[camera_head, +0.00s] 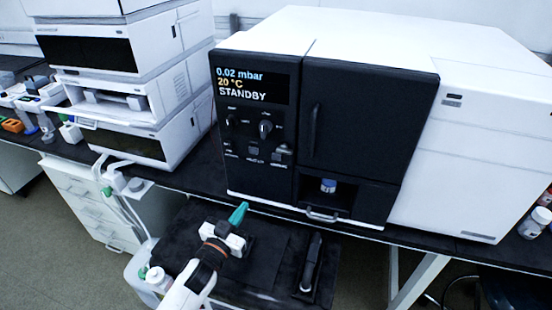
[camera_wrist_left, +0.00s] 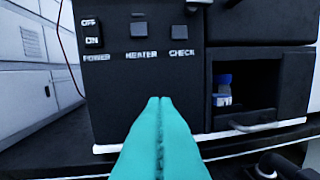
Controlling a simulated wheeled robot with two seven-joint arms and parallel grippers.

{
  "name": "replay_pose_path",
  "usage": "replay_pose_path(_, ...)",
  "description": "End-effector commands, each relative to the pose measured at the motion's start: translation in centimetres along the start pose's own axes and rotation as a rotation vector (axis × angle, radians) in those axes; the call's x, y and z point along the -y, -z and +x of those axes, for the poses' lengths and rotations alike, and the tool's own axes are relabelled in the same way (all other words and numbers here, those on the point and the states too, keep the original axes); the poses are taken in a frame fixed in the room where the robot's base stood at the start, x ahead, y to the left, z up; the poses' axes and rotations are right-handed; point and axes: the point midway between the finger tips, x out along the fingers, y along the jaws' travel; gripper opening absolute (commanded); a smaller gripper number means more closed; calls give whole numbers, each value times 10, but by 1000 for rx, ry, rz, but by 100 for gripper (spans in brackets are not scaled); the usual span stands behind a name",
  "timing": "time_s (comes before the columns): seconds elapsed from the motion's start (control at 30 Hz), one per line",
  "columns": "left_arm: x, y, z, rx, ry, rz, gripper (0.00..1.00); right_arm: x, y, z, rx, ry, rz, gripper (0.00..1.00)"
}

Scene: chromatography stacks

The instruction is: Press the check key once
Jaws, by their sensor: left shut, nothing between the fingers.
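The check key (camera_wrist_left: 180,32) is a small dark square above the CHECK label in the left wrist view, right of the heater key (camera_wrist_left: 138,29). In the head view the check key (camera_head: 280,149) is small, low on the black front panel. The display (camera_head: 252,86) reads 0.02 mbar, 20 °C, STANDBY. My left gripper (camera_head: 239,211) has teal fingers closed together with nothing between them, below and in front of the panel, apart from the key. In the left wrist view its fingertips (camera_wrist_left: 160,101) show below the labels. My right gripper is not in view.
A power switch (camera_wrist_left: 92,33) sits left of the heater key. A knob (camera_head: 265,128) is above the keys. Right of the panel, an open recess holds a blue-capped vial (camera_head: 328,186), with a handle (camera_head: 323,215) protruding below. Stacked white instruments (camera_head: 120,85) stand at the left.

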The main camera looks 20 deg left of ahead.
Motion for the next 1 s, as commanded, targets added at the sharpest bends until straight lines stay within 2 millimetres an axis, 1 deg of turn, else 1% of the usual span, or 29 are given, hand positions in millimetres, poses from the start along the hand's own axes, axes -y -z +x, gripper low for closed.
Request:
replay_pose_path(0.03, 2, -14, 9, 84, 45, 5, 0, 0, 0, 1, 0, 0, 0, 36)
replay_pose_path(0.1, 8, -33, 16, 195, 121, 8, 0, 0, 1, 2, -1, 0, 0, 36)
replay_pose_path(0.2, 17, -54, 20, 322, 232, 12, 0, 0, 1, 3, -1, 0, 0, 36)
replay_pose_path(0.3, 26, -68, 19, 410, 329, 13, 0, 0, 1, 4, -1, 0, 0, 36)
replay_pose_path(0.4, 32, -77, 17, 464, 400, 15, 0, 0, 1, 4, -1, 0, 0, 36)
replay_pose_path(0.6, 36, -82, 14, 500, 455, 15, 0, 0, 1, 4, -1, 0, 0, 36)
replay_pose_path(0.87, 36, -82, 14, 500, 454, 14, 0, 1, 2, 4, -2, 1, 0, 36)
replay_pose_path(1.0, 36, -81, 19, 501, 453, 15, 0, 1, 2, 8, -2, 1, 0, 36)
